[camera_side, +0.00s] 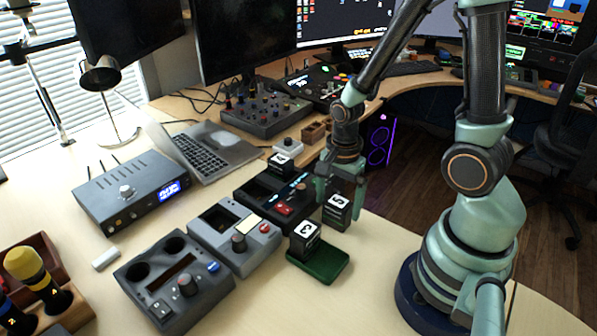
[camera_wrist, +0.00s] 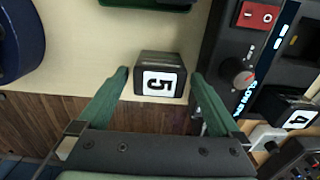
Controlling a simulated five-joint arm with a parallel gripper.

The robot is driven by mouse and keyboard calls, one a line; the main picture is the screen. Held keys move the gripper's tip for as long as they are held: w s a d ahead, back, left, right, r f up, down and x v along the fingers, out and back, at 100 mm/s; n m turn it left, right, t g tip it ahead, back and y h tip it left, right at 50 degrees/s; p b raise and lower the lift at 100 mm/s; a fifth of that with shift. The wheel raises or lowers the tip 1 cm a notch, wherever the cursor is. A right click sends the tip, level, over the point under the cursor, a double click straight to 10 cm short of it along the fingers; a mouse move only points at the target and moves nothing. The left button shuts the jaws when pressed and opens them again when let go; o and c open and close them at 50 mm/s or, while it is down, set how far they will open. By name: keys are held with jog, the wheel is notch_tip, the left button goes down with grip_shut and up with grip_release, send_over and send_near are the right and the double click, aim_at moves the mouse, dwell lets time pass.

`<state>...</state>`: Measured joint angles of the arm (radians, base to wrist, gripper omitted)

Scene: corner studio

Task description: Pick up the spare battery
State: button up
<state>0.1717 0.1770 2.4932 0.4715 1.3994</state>
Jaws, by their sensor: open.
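A black battery block with a white label "5" (camera_side: 336,215) stands on the table's right part, beside the black device with the red switch. My gripper (camera_side: 339,195) is over it, pointing down, with jaws open. In the wrist view the block (camera_wrist: 160,75) sits between the two green fingers (camera_wrist: 159,80), with a gap on each side. A similar block labelled "3" (camera_side: 304,240) stands on a green tray (camera_side: 325,270). Another labelled "4" (camera_side: 281,164) sits at the black device's far end and also shows in the wrist view (camera_wrist: 288,108).
The black device (camera_side: 262,192) with a red switch is close on the left of my gripper. Grey devices (camera_side: 235,235) (camera_side: 175,280) stand nearer the camera. A laptop (camera_side: 205,150) and a blue-lit box (camera_side: 130,190) are farther left. The table edge is close to the block.

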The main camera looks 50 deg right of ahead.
aim_at(337, 212)
jog(key=shift+f, duration=1.8)
jog(key=shift+c, duration=0.3)
grip_shut()
